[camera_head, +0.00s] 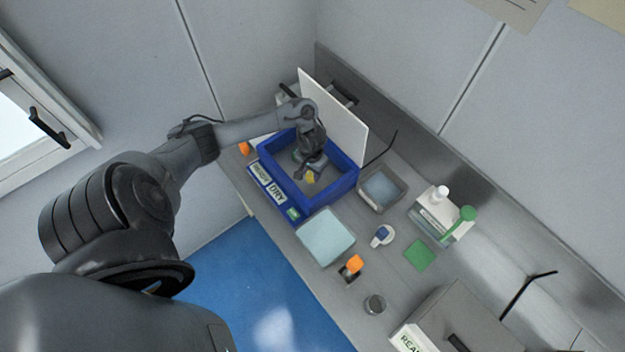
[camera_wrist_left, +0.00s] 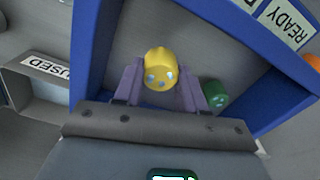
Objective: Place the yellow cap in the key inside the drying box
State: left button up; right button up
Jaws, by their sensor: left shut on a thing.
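The blue drying box (camera_head: 330,193) stands open on the counter, with "DRY" and "READY" labels on its front edge. My left gripper (camera_head: 308,172) reaches down into the box. In the left wrist view its fingers (camera_wrist_left: 160,88) are shut on the yellow cap (camera_wrist_left: 160,68), which shows small pale spots on its face. The yellow cap also shows in the head view (camera_head: 310,177), inside the box's walls. Whether it touches the box floor I cannot tell. A green round piece (camera_wrist_left: 215,95) lies beside the right finger in the wrist view. My right gripper is not in view.
A white panel (camera_head: 335,115) stands upright behind the box. A grey tray (camera_head: 382,190), a pale blue pad (camera_head: 325,237), an orange piece (camera_head: 354,263), a green square (camera_head: 419,255) and a white box with a green item (camera_head: 466,214) stand to the right. A "USED" container (camera_wrist_left: 42,68) is beside the box.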

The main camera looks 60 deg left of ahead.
aim_at(312, 179)
pick_arm(q)
jog(key=shift+f+b, duration=0.4)
jog(key=shift+f, duration=2)
jog(key=shift+f, duration=0.1)
jog(key=o, duration=1.1)
jog(key=shift+c, duration=0.2)
